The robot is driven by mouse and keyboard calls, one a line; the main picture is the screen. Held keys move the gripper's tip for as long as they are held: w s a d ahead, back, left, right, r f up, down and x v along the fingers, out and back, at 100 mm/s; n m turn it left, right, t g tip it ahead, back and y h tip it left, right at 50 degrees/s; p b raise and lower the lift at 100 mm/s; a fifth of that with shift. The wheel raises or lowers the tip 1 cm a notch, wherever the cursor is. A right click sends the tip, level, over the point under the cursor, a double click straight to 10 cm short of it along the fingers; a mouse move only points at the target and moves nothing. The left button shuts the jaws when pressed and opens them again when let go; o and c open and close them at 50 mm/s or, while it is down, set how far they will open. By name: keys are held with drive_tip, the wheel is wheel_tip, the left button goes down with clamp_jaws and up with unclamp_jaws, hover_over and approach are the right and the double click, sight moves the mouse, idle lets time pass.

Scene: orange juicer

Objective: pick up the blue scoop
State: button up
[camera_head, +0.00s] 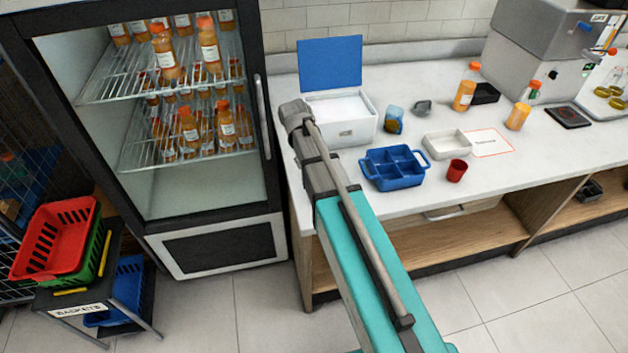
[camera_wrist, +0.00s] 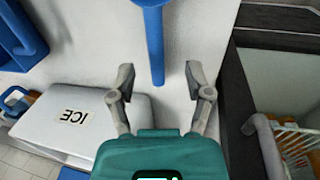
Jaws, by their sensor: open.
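The blue scoop (camera_wrist: 156,45) shows in the wrist view as a straight blue handle with a wider part at the top edge, where it is cut off. It appears against the white counter. My gripper (camera_wrist: 159,76) is open, with one finger on each side of the handle's near end in the picture. Neither finger visibly touches it, and the height gap cannot be told. In the head view I cannot make out the scoop, and my arm covers the counter's left end.
A white ice box (camera_head: 345,127) with its blue lid raised stands beside my arm. A blue compartment tray (camera_head: 393,184), a red cup (camera_head: 457,171) and a white tray (camera_head: 432,153) are to its right. A fridge (camera_head: 269,150) of bottles stands left of the counter.

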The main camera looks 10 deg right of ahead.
drive_tip(key=shift+d+f+b, duration=0.25)
drive_tip(key=shift+f+b, duration=0.5)
drive_tip(key=shift+f, duration=0.05)
drive_tip(key=shift+d+f+b, duration=0.2)
drive_tip(key=shift+f+b, duration=0.55)
drive_tip(key=shift+f, duration=0.05)
drive_tip(key=shift+d+f+b, duration=0.25)
drive_tip(key=shift+f+b, duration=0.5)
drive_tip(key=shift+f, duration=0.05)
clamp_jaws()
